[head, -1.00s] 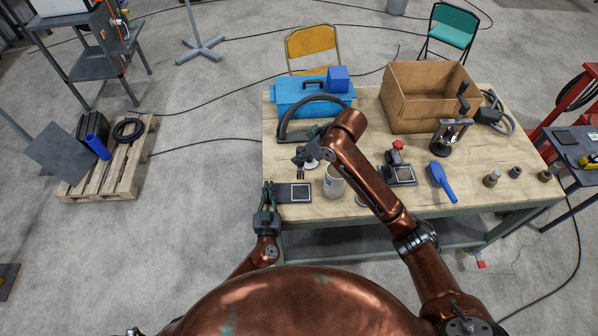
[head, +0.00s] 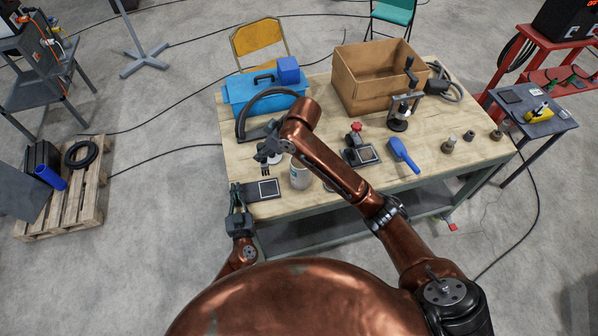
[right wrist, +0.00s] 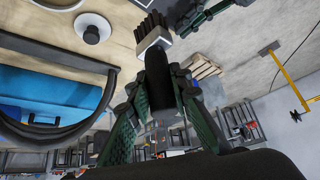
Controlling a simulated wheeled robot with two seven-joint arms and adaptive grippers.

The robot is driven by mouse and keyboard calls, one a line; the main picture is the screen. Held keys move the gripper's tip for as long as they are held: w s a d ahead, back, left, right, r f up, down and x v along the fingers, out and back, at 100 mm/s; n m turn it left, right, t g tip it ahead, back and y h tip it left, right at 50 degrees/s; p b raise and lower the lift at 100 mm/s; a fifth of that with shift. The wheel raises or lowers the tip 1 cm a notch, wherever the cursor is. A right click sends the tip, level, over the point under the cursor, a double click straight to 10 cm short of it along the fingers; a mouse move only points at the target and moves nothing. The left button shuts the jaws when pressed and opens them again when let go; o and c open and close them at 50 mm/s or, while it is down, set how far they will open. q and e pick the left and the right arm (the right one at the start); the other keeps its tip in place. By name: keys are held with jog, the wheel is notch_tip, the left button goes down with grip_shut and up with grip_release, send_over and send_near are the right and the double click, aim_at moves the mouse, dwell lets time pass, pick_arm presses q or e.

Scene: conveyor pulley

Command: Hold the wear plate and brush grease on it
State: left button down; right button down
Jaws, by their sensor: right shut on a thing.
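The wear plate (head: 252,191), a dark flat plate with a pale square outline, lies at the table's front left edge. My left gripper (head: 237,188) is at its left end; whether the fingers grip the plate is too small to tell. My right gripper (head: 267,152) is shut on a brush above the table, just behind the plate. The bristles look apart from the plate. A pale grey can (head: 299,176) stands right of the plate.
A blue toolbox (head: 240,92) with a dark curved hose and a cardboard box (head: 368,95) stand at the back. A red-knobbed device (head: 358,148), a blue-handled tool (head: 404,155) and a clamp stand (head: 399,122) are to the right. The table's right front is mostly clear.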

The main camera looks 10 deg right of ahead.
jog(key=d+r, duration=0.7)
jog(key=d, duration=0.6)
jog(key=shift+w+f, duration=0.15)
jog(key=shift+f, duration=1.2)
jog(key=shift+w+f, duration=0.15)
jog(key=shift+f, duration=1.2)
jog(key=shift+f, duration=0.6)
notch_tip(320, 180, up, 7)
dwell(0.6)
jog(key=shift+r, duration=0.1)
dwell(0.4)
